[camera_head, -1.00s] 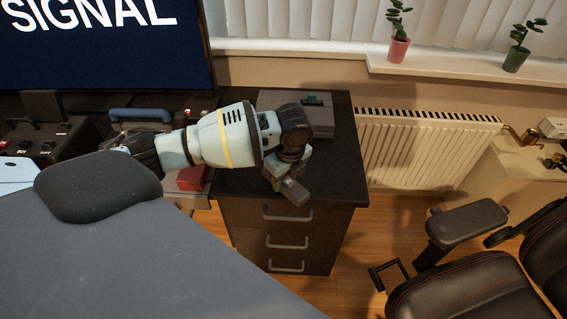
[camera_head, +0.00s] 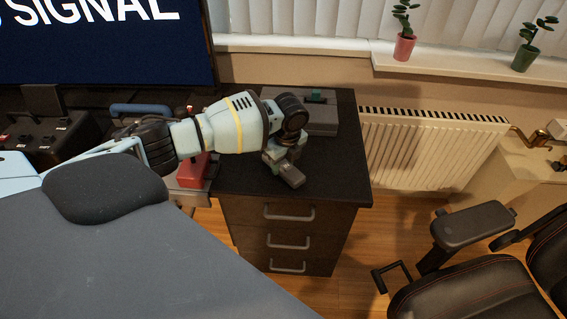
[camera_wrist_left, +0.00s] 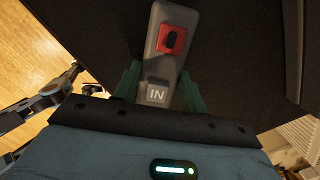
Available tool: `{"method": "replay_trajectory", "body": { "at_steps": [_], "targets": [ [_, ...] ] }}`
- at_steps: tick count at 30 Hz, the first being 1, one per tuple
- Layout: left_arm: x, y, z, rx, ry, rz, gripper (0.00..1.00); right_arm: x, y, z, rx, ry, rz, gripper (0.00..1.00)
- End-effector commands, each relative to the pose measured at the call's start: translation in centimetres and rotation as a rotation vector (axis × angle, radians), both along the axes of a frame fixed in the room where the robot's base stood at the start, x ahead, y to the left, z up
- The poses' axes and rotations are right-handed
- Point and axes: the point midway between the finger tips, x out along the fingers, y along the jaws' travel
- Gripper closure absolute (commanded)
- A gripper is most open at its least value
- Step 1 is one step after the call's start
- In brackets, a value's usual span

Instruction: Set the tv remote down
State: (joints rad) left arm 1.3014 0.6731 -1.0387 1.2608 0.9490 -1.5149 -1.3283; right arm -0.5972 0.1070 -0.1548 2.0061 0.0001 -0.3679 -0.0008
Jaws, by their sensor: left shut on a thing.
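The tv remote (camera_head: 291,176) is a grey bar. In the left wrist view it (camera_wrist_left: 168,60) shows a red square with a black button and a pale "IN" label. My left gripper (camera_head: 279,161) is over the black top of the drawer cabinet (camera_head: 335,185), near its front edge. In the left wrist view its green fingers are on both sides of the remote, shut on it near the "IN" end. I cannot tell whether the remote touches the cabinet top. My right gripper is not in view.
A grey box (camera_head: 322,118) with a green part sits at the back of the cabinet top. A red object (camera_head: 193,170) stands left of the cabinet. A radiator (camera_head: 425,150) and a black chair (camera_head: 450,290) are to the right. The cabinet top's right side is clear.

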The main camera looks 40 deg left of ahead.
Motion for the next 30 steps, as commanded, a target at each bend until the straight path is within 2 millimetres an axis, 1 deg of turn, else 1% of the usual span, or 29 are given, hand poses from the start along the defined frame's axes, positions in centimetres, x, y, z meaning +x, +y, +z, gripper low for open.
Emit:
{"method": "replay_trajectory", "body": {
  "at_steps": [2, 8, 13, 14, 18, 26, 30],
  "targets": [
    [0.03, 0.02, -0.37, 0.001, -0.001, 0.0, 0.84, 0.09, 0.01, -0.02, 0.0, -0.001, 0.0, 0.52],
    [0.04, 0.01, -0.32, 0.001, -0.002, 0.0, 0.84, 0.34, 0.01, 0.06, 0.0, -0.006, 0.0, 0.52],
    [0.03, 0.0, -0.72, 0.0, -0.002, 0.001, 0.84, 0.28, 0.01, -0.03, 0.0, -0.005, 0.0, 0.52],
    [0.02, 0.01, -0.72, 0.0, -0.001, 0.001, 0.56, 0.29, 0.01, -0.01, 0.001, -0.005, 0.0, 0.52],
    [0.02, 0.02, -0.68, 0.0, -0.002, 0.001, 0.38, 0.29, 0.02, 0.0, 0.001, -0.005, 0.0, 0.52],
    [0.01, 0.03, -0.66, 0.001, -0.001, 0.001, 0.37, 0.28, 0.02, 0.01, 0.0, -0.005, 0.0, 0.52],
    [0.05, -0.02, 0.03, 0.0, -0.003, 0.0, 0.37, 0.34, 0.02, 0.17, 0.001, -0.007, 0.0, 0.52]
  ]
}}
